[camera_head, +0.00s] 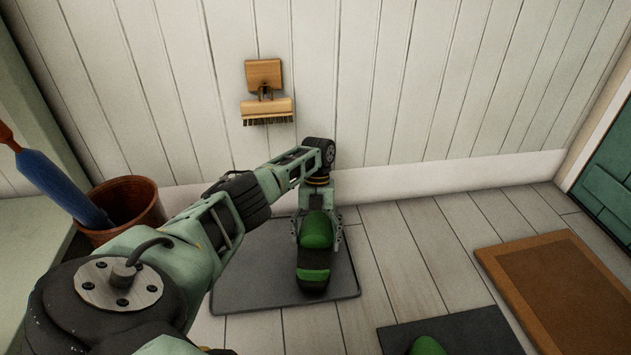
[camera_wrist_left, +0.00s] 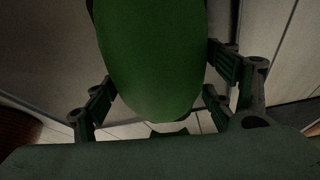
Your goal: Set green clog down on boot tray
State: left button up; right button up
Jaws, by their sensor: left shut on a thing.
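The green clog (camera_head: 314,229) is between the fingers of my left gripper (camera_head: 318,240), which is shut on it. The clog is over the dark grey boot tray (camera_head: 245,275) on the floor by the wall. I cannot tell whether its underside touches the tray. In the left wrist view the clog (camera_wrist_left: 155,60) fills the upper middle, with the fingers (camera_wrist_left: 162,95) on both its sides. My left arm hides the left part of the tray. My right gripper is not in view.
A second green thing (camera_head: 427,346) shows at the bottom edge, on a dark mat (camera_head: 480,332). A brown-bordered doormat (camera_head: 560,290) lies at the right. A terracotta pot (camera_head: 133,200) holding a blue-handled tool (camera_head: 62,185) stands left. A brush (camera_head: 266,108) hangs on the wall.

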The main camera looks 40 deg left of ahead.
pick_arm(q)
jog(key=shift+f, duration=0.55)
jog(key=o, duration=1.5)
jog(key=shift+c, duration=0.2)
notch_tip(320, 180, up, 10)
